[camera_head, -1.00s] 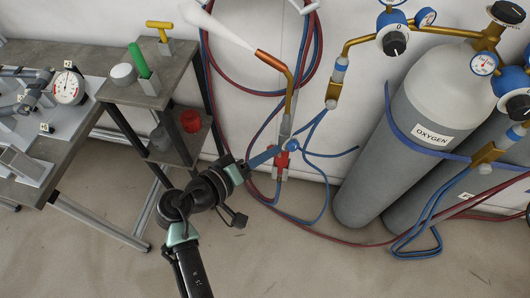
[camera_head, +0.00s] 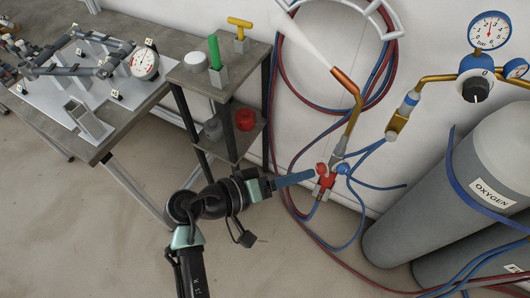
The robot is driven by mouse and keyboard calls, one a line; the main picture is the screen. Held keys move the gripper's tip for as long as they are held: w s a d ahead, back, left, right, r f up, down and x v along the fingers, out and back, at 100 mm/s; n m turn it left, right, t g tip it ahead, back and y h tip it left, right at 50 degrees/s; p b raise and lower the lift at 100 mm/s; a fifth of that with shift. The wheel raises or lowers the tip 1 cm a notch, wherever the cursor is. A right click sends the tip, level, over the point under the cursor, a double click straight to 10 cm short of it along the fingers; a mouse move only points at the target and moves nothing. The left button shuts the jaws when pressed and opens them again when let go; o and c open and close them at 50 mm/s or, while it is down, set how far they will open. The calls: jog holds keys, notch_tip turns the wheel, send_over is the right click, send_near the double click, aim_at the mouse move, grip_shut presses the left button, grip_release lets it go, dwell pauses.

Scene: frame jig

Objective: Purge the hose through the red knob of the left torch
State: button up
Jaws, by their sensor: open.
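The torch (camera_head: 348,112) hangs upright by the wall, with a brass neck and copper tip. A pale white cone (camera_head: 308,45) extends from the tip up and left. The red knob (camera_head: 322,170) is on the left of the torch's base, and the blue knob (camera_head: 343,169) is on its right. My gripper (camera_head: 312,174) reaches in from the left, its blue fingers level with the red knob and very close to it. It is open; the gap between the fingers is hard to see, and I cannot tell whether they touch the knob. No second torch shows.
Red and blue hoses (camera_head: 300,215) hang below the torch and run to the right along the floor. The grey oxygen cylinder (camera_head: 440,205) stands at right. A shelf stand (camera_head: 185,75) and a workbench (camera_head: 95,150) with a jig stand at left. The floor in front is free.

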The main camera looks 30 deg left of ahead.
jog(key=v, duration=0.7)
jog(key=shift+s, duration=0.2)
jog(key=shift+a+r, duration=0.15)
dwell(1.5)
